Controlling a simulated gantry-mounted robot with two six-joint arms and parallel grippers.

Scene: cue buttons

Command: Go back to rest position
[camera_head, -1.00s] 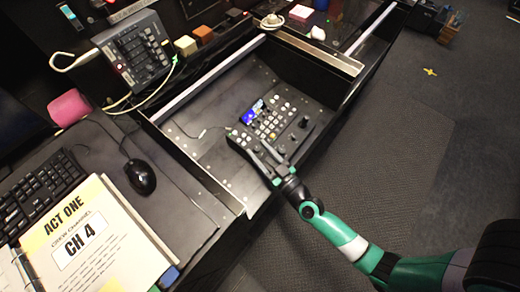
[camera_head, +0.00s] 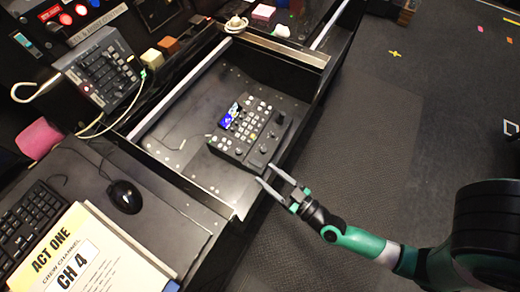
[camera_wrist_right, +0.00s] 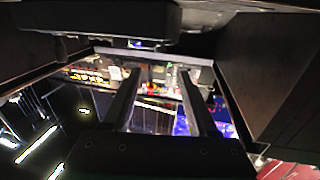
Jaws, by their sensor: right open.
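My right gripper (camera_head: 268,180) is open and empty in the head view, just off the front right corner of the black button panel (camera_head: 250,130). The panel has pale buttons, knobs and a small lit blue screen, and lies in the open drawer-like desk bay. My right arm, green and black, comes in from the lower right. In the right wrist view the two dark fingers (camera_wrist_right: 155,90) stand apart with nothing between them. My left gripper is not in view.
A grey keypad unit (camera_head: 98,75) stands at the upper left. A binder marked ACT ONE (camera_head: 80,255), a black mouse (camera_head: 124,196) and a keyboard (camera_head: 30,220) lie on the left desk. Open dark floor (camera_head: 390,140) is on the right.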

